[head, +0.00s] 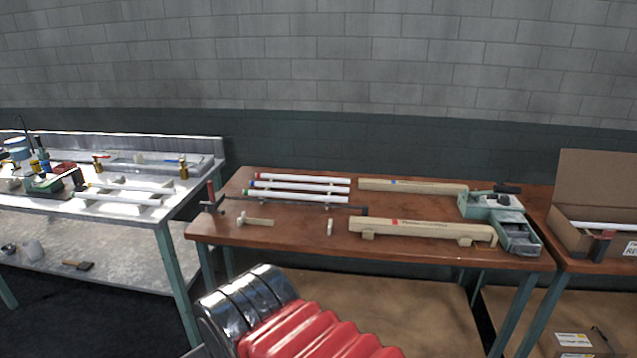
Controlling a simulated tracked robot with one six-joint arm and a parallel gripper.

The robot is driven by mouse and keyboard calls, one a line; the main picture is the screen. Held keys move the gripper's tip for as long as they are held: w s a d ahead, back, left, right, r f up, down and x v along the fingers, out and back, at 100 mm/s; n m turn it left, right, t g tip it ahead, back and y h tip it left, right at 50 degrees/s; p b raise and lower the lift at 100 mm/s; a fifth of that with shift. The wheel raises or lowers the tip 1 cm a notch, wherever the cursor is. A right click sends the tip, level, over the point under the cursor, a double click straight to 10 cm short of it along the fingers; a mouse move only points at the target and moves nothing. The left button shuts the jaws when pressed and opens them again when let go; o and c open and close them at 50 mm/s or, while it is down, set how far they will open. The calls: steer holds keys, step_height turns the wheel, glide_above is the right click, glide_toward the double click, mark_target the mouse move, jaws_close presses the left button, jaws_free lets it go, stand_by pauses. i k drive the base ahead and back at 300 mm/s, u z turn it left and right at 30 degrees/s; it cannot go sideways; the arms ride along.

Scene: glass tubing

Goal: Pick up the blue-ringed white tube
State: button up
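White tubes lie side by side on a rack on the brown table in the head view. The middle one, the blue-ringed white tube (300,187), has a dark blue band near its left end. My gripper is not in view. A red ribbed part and chrome rings fill the bottom foreground; I cannot tell whether they are mine.
A cluttered metal table (190,184) stands left. An open cardboard box (575,232) stands right.

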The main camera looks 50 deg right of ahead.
mark_target(252, 183)
steer(key=z, duration=0.3)
steer(key=i, duration=1.6)
steer(key=u, duration=0.15)
